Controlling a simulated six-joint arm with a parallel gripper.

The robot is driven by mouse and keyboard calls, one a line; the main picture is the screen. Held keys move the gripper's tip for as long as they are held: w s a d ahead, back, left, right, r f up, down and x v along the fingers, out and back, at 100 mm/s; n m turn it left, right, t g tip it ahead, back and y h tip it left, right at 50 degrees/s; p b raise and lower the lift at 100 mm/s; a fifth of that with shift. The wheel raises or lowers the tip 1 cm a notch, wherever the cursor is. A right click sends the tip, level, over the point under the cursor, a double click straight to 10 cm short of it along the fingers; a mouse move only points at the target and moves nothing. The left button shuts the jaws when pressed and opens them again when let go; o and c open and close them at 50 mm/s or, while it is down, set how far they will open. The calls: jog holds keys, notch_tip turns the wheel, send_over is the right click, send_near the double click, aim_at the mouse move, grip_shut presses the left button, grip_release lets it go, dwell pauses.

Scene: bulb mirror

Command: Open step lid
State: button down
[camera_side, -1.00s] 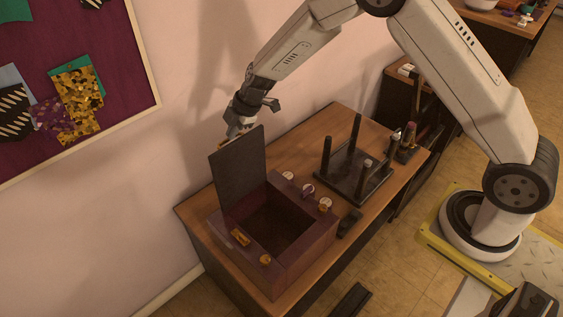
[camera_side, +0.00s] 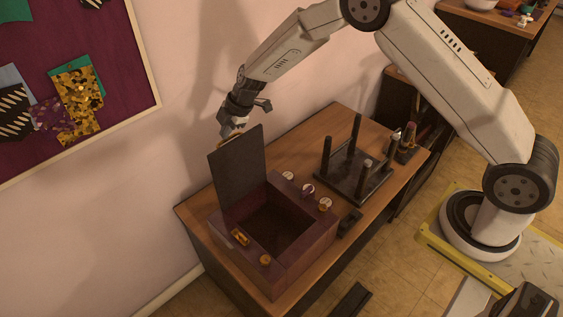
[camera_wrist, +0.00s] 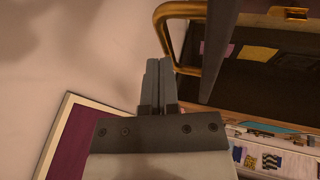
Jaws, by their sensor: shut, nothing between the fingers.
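A dark purple box (camera_side: 306,252) stands on the wooden table with its top open, and its dark inside shows. Its flat dark lid (camera_side: 238,178) stands upright along the box's back left side. In the wrist view the lid (camera_wrist: 221,45) shows nearly edge-on, with a brass handle (camera_wrist: 161,35) on its side nearer my gripper. My gripper (camera_side: 229,131) is behind the top of the lid, its tips partly hidden. In the wrist view my gripper (camera_wrist: 160,66) has its fingers together and empty, beside the handle. I cannot tell whether it touches the handle.
Knobs (camera_side: 308,190) and brass fittings (camera_side: 241,237) sit on the box rim. A dark stand with upright posts (camera_side: 352,180) is right of the box, with a small dark block (camera_side: 349,223) in front. The wall (camera_side: 180,140) is close behind my gripper.

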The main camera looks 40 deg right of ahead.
jog(key=w, duration=0.2)
jog(key=shift+w+f, duration=0.3)
jog(key=shift+f, duration=0.05)
jog(key=shift+r, duration=0.15)
jog(key=d+r, duration=0.3)
jog(key=r, duration=0.6)
jog(key=shift+s, duration=0.45)
jog(key=shift+d+r, duration=0.1)
jog(key=s+d+m+h, duration=0.1)
jog(key=s+d+m, duration=0.2)
jog(key=s+m, duration=0.5)
jog(key=s+d+m+g+h, duration=0.1)
jog(key=s+m, duration=0.8)
jog(key=s, duration=1.5)
jog(key=d+h, duration=0.1)
jog(key=d, duration=0.1)
jog(key=shift+s+d+r+h, duration=0.2)
jog(key=shift+s+d+h, duration=0.1)
